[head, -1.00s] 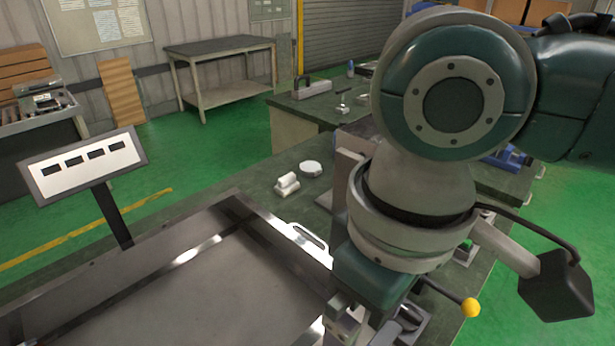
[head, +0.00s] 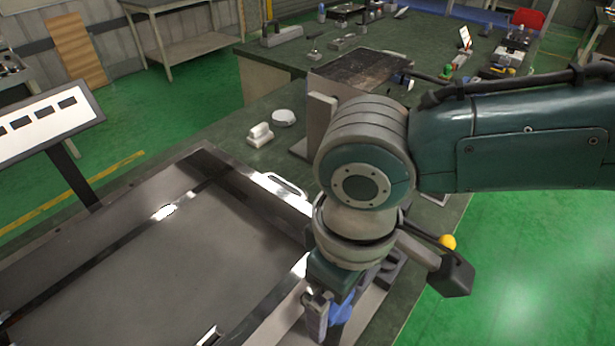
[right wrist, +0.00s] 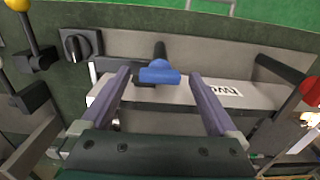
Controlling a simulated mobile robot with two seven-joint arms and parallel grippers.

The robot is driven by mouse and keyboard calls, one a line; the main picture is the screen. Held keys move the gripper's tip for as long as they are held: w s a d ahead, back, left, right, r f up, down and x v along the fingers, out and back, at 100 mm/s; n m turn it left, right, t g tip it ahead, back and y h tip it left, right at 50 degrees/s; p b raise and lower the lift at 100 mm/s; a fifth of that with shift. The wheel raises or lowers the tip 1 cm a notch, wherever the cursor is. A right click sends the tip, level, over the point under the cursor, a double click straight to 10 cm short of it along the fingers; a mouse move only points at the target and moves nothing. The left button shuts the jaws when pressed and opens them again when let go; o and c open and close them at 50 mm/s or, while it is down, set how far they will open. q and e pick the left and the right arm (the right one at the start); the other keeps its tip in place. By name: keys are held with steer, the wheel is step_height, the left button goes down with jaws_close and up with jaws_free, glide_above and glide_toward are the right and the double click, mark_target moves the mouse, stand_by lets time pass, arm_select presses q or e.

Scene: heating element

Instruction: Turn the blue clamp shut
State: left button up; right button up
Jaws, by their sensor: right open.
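The blue clamp (right wrist: 160,72) shows in the right wrist view as a blue handle on a dark stem, above a pale grey strip. My right gripper (right wrist: 159,77) is open, with one finger on each side of the blue handle and a visible gap on both sides. In the head view my right gripper (head: 326,312) points down at the tray's right edge, and a blue part (head: 341,311) shows beside its fingers, partly hidden. My left gripper is in neither view now.
A large metal tray (head: 160,268) fills the lower left. A yellow-knobbed lever (head: 447,242) stands right of my gripper; a red knob (right wrist: 311,91) is at the right in the wrist view. A black dial (right wrist: 75,46) sits left of the clamp. A white block (head: 260,134) lies on the bench.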

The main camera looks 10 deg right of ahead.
jaws_close()
stand_by(0.7)
